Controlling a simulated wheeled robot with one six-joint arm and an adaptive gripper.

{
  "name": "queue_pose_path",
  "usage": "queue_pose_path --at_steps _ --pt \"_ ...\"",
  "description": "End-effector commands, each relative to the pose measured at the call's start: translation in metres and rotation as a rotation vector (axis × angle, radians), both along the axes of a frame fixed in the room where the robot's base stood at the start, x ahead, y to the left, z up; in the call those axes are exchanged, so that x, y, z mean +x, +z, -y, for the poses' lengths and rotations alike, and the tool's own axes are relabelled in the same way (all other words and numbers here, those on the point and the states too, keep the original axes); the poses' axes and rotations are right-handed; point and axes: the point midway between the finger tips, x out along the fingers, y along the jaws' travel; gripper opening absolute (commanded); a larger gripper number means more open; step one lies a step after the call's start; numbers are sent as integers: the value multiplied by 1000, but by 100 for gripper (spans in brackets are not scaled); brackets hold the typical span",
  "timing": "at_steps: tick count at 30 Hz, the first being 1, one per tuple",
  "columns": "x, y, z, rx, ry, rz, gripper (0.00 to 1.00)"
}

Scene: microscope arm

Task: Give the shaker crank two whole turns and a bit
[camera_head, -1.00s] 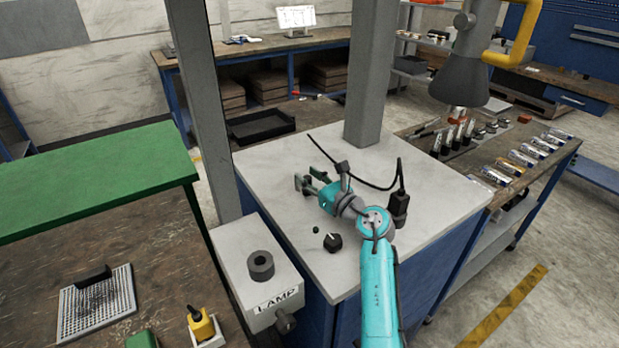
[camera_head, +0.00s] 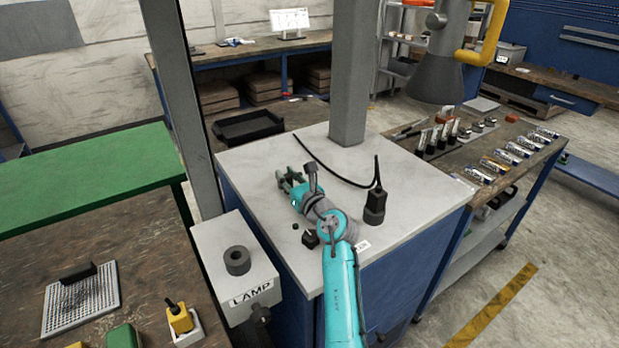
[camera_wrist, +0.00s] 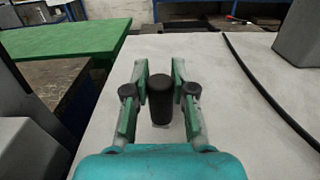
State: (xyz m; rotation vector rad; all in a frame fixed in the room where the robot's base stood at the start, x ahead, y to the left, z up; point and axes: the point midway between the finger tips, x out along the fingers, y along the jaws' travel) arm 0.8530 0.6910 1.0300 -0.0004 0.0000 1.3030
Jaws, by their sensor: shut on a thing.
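The shaker crank's upright black handle (camera_wrist: 161,100) stands between the two green-lined fingers of my gripper (camera_wrist: 160,73) in the wrist view. My gripper is shut on this handle, low over the pale worktop. The rest of the crank is hidden below the handle and gripper. In the head view my gripper (camera_head: 291,182) is over the left part of the white-topped bench (camera_head: 255,165). The handle cannot be made out clearly there.
A black knob (camera_head: 310,239) and a small dark button (camera_head: 295,226) sit near my arm. A black block with a cable (camera_head: 375,206) stands to the right. A grey post (camera_head: 350,80) rises behind. The lamp box (camera_head: 215,262) is at the front left.

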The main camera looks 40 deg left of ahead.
Motion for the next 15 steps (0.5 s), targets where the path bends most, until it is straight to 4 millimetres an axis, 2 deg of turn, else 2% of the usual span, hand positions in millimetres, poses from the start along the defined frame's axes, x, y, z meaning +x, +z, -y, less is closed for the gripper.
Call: queue_pose_path --at_steps 9,10,12,13,15 --pt "-5 0 -4 -1 6 -1 0" --pt "-5 0 -4 -1 6 -1 27" --pt "-4 -1 -4 -1 5 -1 45" --pt "-4 0 -4 -1 5 -1 52" --pt "-4 0 -4 0 5 -1 52"
